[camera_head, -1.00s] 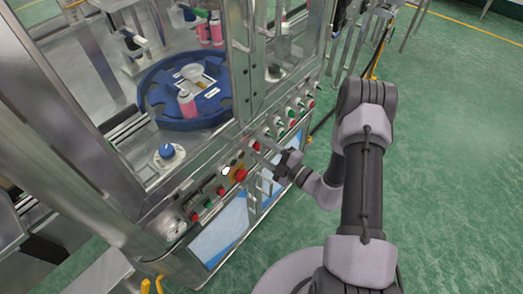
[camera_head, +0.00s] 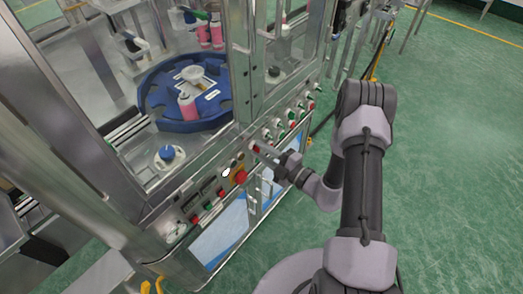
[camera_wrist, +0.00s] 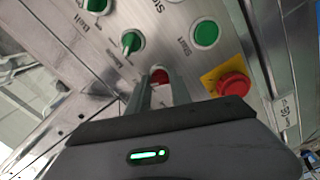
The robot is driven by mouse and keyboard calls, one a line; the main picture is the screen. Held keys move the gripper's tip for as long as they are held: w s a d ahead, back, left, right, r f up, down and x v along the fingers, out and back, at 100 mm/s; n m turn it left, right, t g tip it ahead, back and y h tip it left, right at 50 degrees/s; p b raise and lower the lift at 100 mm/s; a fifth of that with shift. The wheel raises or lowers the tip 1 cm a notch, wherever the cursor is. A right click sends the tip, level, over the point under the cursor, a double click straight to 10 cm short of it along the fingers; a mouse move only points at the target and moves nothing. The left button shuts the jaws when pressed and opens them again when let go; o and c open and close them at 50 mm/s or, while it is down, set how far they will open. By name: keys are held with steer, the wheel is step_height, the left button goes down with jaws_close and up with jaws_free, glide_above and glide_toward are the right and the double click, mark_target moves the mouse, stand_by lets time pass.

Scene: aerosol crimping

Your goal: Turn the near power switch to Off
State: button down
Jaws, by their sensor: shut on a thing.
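The red switch knob (camera_wrist: 159,76) is on the metal control panel (camera_wrist: 75,62), between my two fingers in the wrist view. I take it for the near power switch; its label is hidden and I cannot read which way it points. My gripper (camera_wrist: 158,88) is shut on this knob, with its fingers reaching to the panel face. In the head view, my gripper (camera_head: 262,151) reaches the panel from the right, and the fingertips partly cover the red knob.
A red emergency stop (camera_wrist: 232,88) on a yellow plate and a green Start button (camera_wrist: 206,34) are close beside my fingers. A green knob (camera_wrist: 131,41) is on the other side. More switches (camera_head: 292,115) line the panel farther off. Green floor is open to the right.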

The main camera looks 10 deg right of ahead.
steer(key=n, duration=1)
steer(key=shift+f+n+b, duration=0.1)
steer(key=shift+n+b, duration=0.2)
steer(key=shift+b, duration=0.1)
stand_by(0.4)
steer(key=c, duration=1.2)
jaws_free()
steer(key=shift+o, duration=0.2)
steer(key=p+v, duration=0.3)
steer(key=v, duration=1.4)
steer(key=shift+s+d, duration=0.15)
steer(key=shift+s, duration=0.05)
